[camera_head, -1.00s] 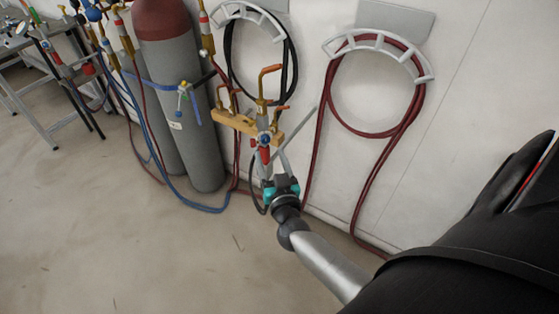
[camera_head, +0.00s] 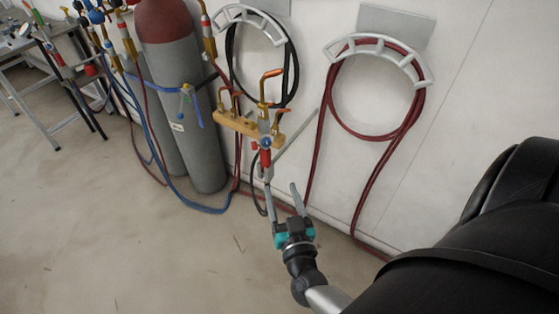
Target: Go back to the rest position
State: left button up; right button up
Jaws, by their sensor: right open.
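My right gripper (camera_head: 281,190) is in the middle of the head view, its arm coming in from the lower right. Its two fingers are apart, and nothing shows between them. The torch is upright at a yellowish holder block (camera_head: 236,123) on the wall. The left finger overlaps the torch's lower end in the picture, and I cannot tell whether they touch. My left gripper is not in view.
Grey gas cylinders (camera_head: 200,130) with blue and red hoses stand at the left by the wall. A red hose (camera_head: 378,136) hangs on a white wall bracket, a black hose (camera_head: 290,75) on another. A metal table (camera_head: 40,60) is at far left. The floor (camera_head: 130,250) in front is clear.

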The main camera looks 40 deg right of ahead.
jog(key=s+a+f+n+g+y+b, duration=0.1)
jog(key=s+a+f+n+g+y, duration=0.15)
jog(key=f, duration=0.55)
jog(key=s+a+f+n+g+y+b, duration=0.1)
jog(key=s+a+f+n+g+y, duration=0.15)
jog(key=f, duration=0.65)
jog(key=s+a+f+n+g+y+b, duration=0.1)
jog(key=s+a+f+y, duration=0.2)
jog(key=f, duration=0.5)
jog(key=s+f+n+g+b, duration=0.1)
jog(key=s+f+g, duration=0.3)
jog(key=s+f, duration=0.3)
jog(key=s+d+f+n+g+h+b, duration=0.1)
jog(key=s+f+g, duration=0.4)
jog(key=s, duration=1.1)
notch_tip(320, 180, down, 4)
jog(key=shift+s+d+r+g, duration=0.2)
jog(key=shift+s+d+g, duration=0.1)
jog(key=shift+s, duration=0.05)
